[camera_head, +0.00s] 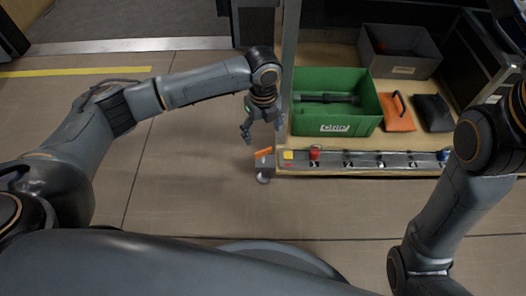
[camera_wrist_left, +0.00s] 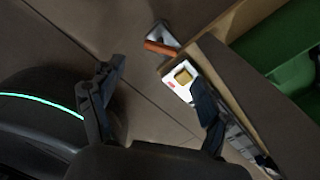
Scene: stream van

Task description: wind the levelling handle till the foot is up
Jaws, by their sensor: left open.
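The levelling handle has an orange grip (camera_head: 263,151) at the front left corner of the low wooden platform. Below it is a small grey foot (camera_head: 264,178) close to the floor; I cannot tell whether it touches. My left gripper (camera_head: 262,131) is open and empty, pointing down just above the handle. In the left wrist view the orange grip (camera_wrist_left: 160,47) lies beyond the open fingertips (camera_wrist_left: 158,77), apart from them. My right arm shows at the right, but its gripper is out of view.
A metal strip (camera_head: 365,160) with a yellow square (camera_head: 288,155), a red knob (camera_head: 315,152) and a blue knob (camera_head: 444,155) runs along the platform's front. A green bin (camera_head: 300,120), orange pouch (camera_head: 397,115), black pouch (camera_head: 433,112) and grey bin (camera_head: 425,68) stand behind. Floor left is clear.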

